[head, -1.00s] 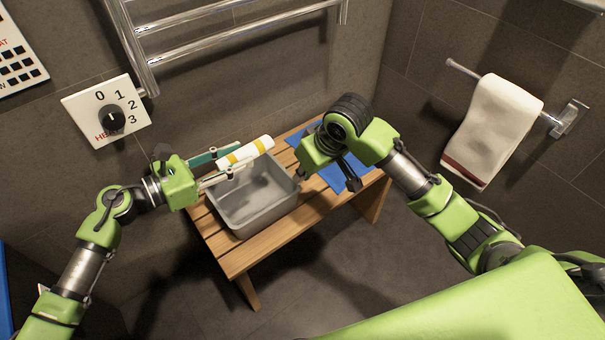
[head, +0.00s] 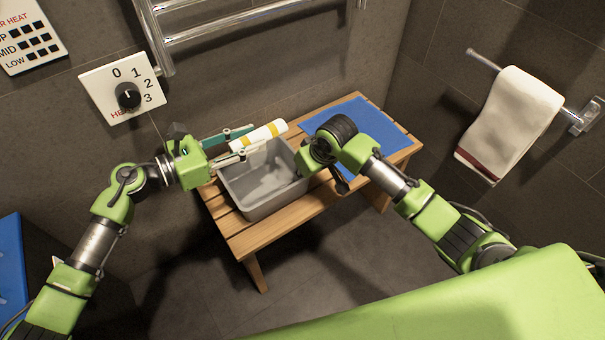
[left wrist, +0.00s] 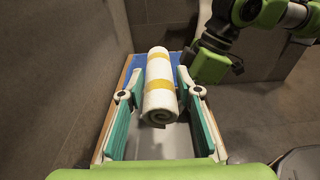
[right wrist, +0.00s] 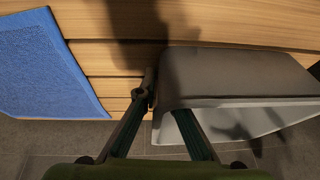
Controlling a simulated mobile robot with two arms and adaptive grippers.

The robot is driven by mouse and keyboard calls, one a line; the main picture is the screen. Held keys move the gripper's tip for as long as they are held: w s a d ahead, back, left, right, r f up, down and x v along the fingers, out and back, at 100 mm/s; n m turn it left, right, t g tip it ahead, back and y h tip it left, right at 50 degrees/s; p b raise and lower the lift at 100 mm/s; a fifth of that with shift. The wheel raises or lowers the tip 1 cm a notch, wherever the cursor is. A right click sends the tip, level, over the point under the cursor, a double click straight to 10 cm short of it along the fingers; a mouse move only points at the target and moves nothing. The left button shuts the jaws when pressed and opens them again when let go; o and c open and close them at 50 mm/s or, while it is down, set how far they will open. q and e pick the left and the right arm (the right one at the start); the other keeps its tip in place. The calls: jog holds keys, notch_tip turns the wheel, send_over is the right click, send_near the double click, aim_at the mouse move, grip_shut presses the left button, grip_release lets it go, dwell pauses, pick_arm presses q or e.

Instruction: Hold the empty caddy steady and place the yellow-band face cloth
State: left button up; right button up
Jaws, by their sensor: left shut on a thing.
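The yellow-band face cloth (head: 258,134) is a white roll with yellow bands. My left gripper (left wrist: 158,90) is shut on it, with a finger on either side, and holds it above the back part of the caddy. The caddy (head: 262,200) is a grey open tub on the wooden bench and looks empty inside. My right gripper (right wrist: 160,100) is at the caddy's right side. In the right wrist view its left finger is against the corner of the caddy (right wrist: 235,75), and its right fingertip is hidden by the caddy wall. Whether it grips the wall is unclear.
A blue mat (head: 375,125) lies on the right part of the wooden bench (head: 245,240). A heated rail (head: 250,15) and a dial plate (head: 125,86) are on the wall behind. A white towel (head: 515,115) hangs at the right.

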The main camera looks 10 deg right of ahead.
grip_shut()
pick_arm(q)
jog(key=shift+f, duration=0.1)
send_over(258, 191)
jog(key=shift+w+f, duration=0.1)
jog(key=shift+f, duration=6)
jog(key=o, duration=1.1)
jog(key=shift+f, duration=0.1)
jog(key=shift+c, duration=0.2)
